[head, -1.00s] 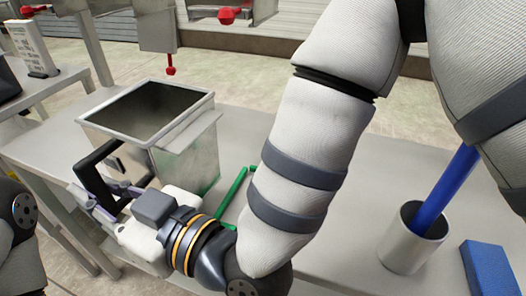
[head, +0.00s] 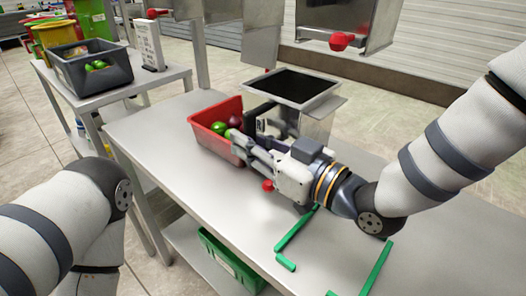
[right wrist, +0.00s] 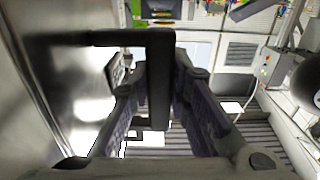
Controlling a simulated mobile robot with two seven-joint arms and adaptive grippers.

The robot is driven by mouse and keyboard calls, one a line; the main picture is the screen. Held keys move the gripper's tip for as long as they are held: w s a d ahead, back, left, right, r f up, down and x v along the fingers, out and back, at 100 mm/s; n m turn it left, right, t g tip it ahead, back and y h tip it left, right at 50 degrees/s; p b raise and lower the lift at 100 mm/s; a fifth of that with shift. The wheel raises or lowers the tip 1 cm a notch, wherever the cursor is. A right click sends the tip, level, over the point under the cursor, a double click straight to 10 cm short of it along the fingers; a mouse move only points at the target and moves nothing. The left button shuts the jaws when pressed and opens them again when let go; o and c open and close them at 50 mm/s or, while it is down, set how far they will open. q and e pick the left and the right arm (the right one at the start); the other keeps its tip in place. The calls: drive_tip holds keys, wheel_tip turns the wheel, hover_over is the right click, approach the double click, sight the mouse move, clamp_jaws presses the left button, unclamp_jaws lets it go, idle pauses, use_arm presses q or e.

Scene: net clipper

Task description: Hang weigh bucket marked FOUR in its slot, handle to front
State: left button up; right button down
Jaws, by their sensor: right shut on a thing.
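A square metal weigh bucket (head: 310,122) with an open top is at the far part of the steel table. My right gripper (head: 243,141) is shut on its black handle (head: 255,111), on the bucket's left side in the head view. In the right wrist view the handle (right wrist: 159,85) stands between the two fingers, with the bucket's shiny wall (right wrist: 60,95) to the left. A label on the bucket is mostly hidden, so its full marking cannot be read. The bucket's underside is hidden by my gripper. My left arm shows, but its gripper is out of view.
Metal buckets hang above at the back; one (head: 345,18) has a red knob (head: 341,41). A red crate (head: 205,137) of produce is left of the bucket. Green strips (head: 296,229) mark the table nearer me. A red knob or ball (head: 268,186) shows below my gripper.

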drive_tip(key=shift+w+d+r, duration=0.1)
drive_tip(key=shift+w+d, duration=0.45)
drive_tip(key=shift+w, duration=0.25)
drive_tip(key=shift+w+d, duration=0.35)
drive_tip(key=shift+w, duration=0.15)
wheel_tip(320, 180, down, 4)
drive_tip(key=shift+s+r, duration=0.1)
drive_tip(key=shift+r, duration=0.15)
drive_tip(key=shift+f+b, duration=0.15)
drive_tip(key=shift+b, duration=0.15)
drive_tip(key=c, duration=1.5)
unclamp_jaws()
drive_tip(key=shift+f, duration=0.1)
